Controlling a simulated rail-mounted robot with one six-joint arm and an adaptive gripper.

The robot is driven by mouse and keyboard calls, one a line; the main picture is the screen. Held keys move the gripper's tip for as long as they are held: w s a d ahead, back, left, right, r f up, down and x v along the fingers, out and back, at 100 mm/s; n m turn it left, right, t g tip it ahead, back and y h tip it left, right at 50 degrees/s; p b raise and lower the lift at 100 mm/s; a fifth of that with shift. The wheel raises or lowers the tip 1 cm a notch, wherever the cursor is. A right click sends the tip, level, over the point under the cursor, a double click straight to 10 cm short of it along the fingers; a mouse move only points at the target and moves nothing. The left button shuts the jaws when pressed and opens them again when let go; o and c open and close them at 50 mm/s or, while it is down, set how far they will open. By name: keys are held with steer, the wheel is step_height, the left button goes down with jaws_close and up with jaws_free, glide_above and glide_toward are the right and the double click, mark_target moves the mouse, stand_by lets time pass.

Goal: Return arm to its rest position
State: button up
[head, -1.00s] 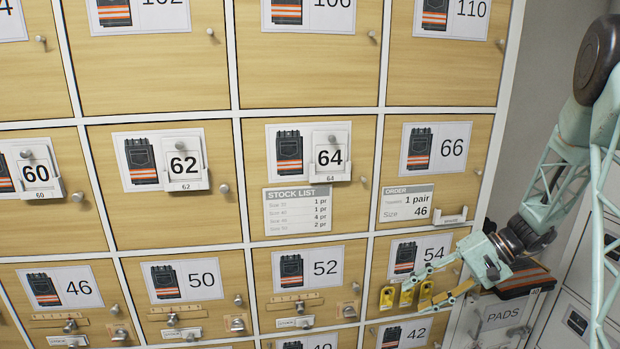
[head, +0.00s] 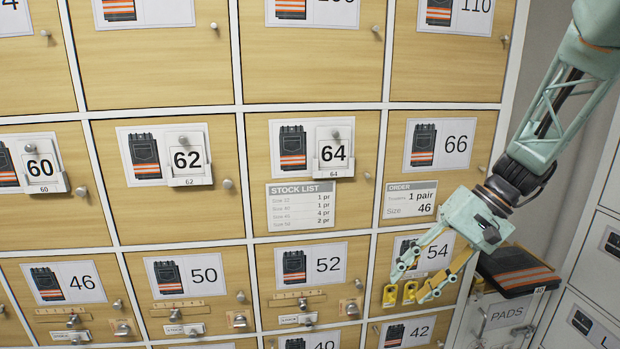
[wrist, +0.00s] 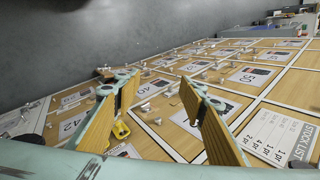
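My gripper (head: 418,283) is at the lower right in the head view, in front of the locker door marked 54 (head: 437,250). Its fingers point down and to the left. In the wrist view my gripper (wrist: 160,115) shows its two wood-coloured finger pads well apart, with nothing held between them. The gripper is open and empty. My arm reaches in from the upper right and hides parts of the doors at the right edge of the lockers.
Wooden locker doors with numbered cards fill the left and middle. Yellow tags (head: 389,295) hang near the gripper. Dark folded trousers with orange stripes (head: 519,273) lie on the PADS box (head: 505,315). Grey drawers (head: 598,270) stand at the right. A stock list (head: 302,208) is mid-wall.

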steer(key=s+a+r+n+h+b, duration=0.1)
steer(key=s+a+r+h, duration=0.1)
steer(key=s+r, duration=0.35)
steer(key=s+a+r+h, duration=0.1)
steer(key=s+a+r, duration=0.2)
steer(key=s, duration=0.6)
steer(key=shift+s+d+r+n+t+h+b, duration=0.5)
steer(key=shift+s+r+t+h, duration=0.45)
steer(key=shift+s, duration=3.8)
steer(key=shift+s+d+r+n+t+h+b, duration=0.35)
steer(key=shift+s+r+t+h+b, duration=0.5)
steer(key=shift+s, duration=3.85)
step_height(320, 180, up, 16)
steer(key=p, duration=1.6)
steer(key=shift+p, duration=0.4)
steer(key=shift+w+f, duration=0.1)
steer(key=shift+f, duration=0.1)
step_height(320, 180, down, 5)
steer(key=b, duration=0.5)
steer(key=shift+r, duration=0.1)
